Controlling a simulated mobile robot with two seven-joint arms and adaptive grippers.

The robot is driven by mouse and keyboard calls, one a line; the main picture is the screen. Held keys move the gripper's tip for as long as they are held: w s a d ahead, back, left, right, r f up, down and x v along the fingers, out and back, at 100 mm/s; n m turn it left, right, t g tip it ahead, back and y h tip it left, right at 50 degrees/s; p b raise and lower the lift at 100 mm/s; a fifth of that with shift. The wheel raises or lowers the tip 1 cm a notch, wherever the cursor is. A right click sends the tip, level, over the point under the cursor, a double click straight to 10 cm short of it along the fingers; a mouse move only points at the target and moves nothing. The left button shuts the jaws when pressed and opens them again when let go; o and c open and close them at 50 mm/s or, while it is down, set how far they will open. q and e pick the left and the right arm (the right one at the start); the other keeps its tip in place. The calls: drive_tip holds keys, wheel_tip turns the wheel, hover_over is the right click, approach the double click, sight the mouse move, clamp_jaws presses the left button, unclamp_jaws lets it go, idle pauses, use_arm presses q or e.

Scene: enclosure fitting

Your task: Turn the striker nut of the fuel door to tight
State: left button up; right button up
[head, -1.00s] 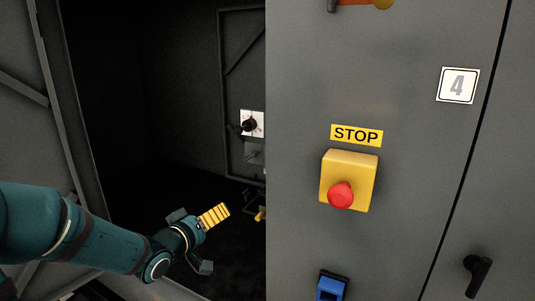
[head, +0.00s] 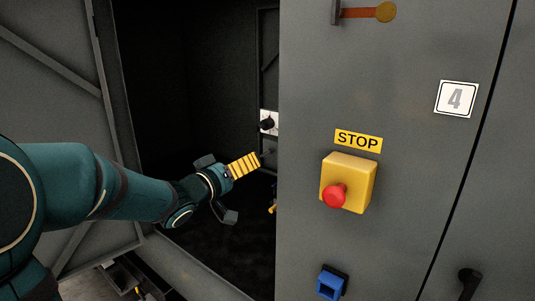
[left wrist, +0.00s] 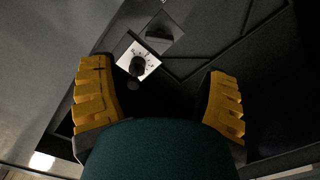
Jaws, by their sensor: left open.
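I cannot make out the striker nut or tell which part is the fuel door. Inside the open enclosure, a black knob on a white dial plate (head: 268,123) shows on the far wall. It also shows in the left wrist view (left wrist: 138,65), between and beyond the fingers. My left gripper (head: 246,166) reaches into the enclosure opening, below and left of the dial plate. In the left wrist view its yellow ribbed fingers (left wrist: 158,76) stand wide apart with nothing between them. My right gripper is not in view.
The grey cabinet front (head: 400,50) stands close right of my left gripper, with a yellow box with a red stop button (head: 347,183) and a blue part (head: 331,283). A small yellow part (head: 273,208) shows low inside. A grey panel (head: 50,75) flanks the opening at left.

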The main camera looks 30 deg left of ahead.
sight(265, 154)
use_arm(q)
drive_tip(key=w, duration=0.6)
drive_tip(key=w+d, duration=0.1)
drive_tip(key=w, duration=0.3)
drive_tip(key=c, duration=1.2)
